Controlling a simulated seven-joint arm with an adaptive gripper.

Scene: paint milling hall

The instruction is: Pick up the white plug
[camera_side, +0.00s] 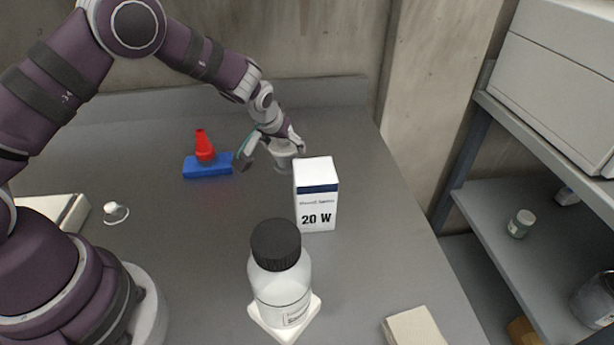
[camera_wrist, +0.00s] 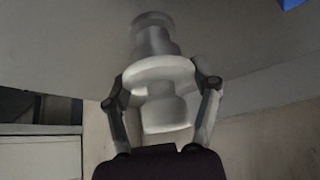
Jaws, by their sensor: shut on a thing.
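The white plug (camera_wrist: 160,72) is a stepped round piece with a wide flange. In the wrist view it sits between the two fingers of my gripper (camera_wrist: 161,92), which is shut on it around the flange. In the side view my gripper (camera_side: 272,147) is over the back middle of the grey table, behind the white box. The plug (camera_side: 284,151) shows between the fingers there, its narrower end pointing down. I cannot tell whether that end touches the table.
A white "20 W" box (camera_side: 316,210) stands just in front of the gripper. A black-capped bottle (camera_side: 280,285) stands on a white pad (camera_side: 285,331) in front. A small white piece (camera_side: 116,212) lies at left.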

